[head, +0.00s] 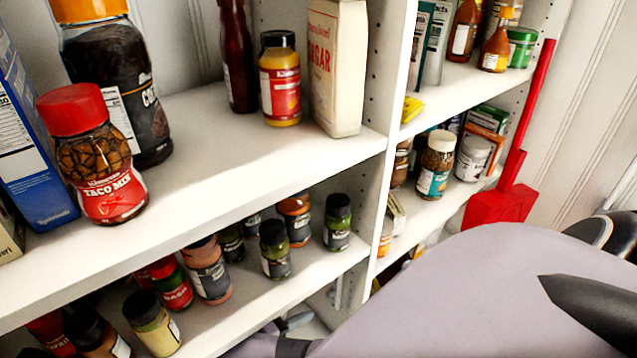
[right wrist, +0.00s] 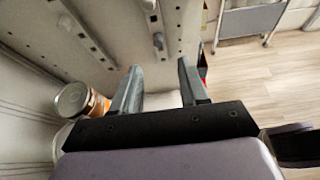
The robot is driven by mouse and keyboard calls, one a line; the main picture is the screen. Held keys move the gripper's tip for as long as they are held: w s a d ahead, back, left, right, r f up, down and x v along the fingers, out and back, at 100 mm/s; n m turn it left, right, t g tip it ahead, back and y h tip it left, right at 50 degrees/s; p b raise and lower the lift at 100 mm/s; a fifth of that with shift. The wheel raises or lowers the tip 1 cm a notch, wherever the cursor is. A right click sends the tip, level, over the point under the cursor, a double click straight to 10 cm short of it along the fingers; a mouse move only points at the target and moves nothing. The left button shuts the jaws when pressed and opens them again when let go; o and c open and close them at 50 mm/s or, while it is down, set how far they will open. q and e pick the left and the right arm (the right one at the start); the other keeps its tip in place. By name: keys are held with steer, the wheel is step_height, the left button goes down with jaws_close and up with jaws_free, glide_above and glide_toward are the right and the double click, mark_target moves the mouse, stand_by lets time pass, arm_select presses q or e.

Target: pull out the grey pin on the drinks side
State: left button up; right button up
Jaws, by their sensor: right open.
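My right gripper (right wrist: 158,80) is open and empty in the right wrist view, its two grey fingers apart in front of a pale panel. In the head view my right arm covers the lower right. Only part of the right gripper (head: 296,322) shows there, low beneath the spice shelf. My left gripper is not in view.
A can with an orange label (right wrist: 72,100) stands left of my fingers in the right wrist view. Shelves (head: 340,160) hold jars, bottles and a sugar carton (head: 338,65). A red object (head: 500,205) stands at the right end. Open wooden floor (right wrist: 265,75) lies to the right.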

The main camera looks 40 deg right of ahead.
mark_target(327, 295)
steer(key=shift+w+a+r, duration=0.1)
steer(key=shift+w+r, duration=0.05)
steer(key=shift+r, duration=0.05)
stand_by(0.3)
steer(key=shift+b+x, duration=0.35)
steer(key=shift+x, duration=4.2)
steer(key=shift+r+p, duration=0.1)
steer(key=shift+p, duration=0.35)
jaws_close()
steer(key=o, duration=0.8)
jaws_free()
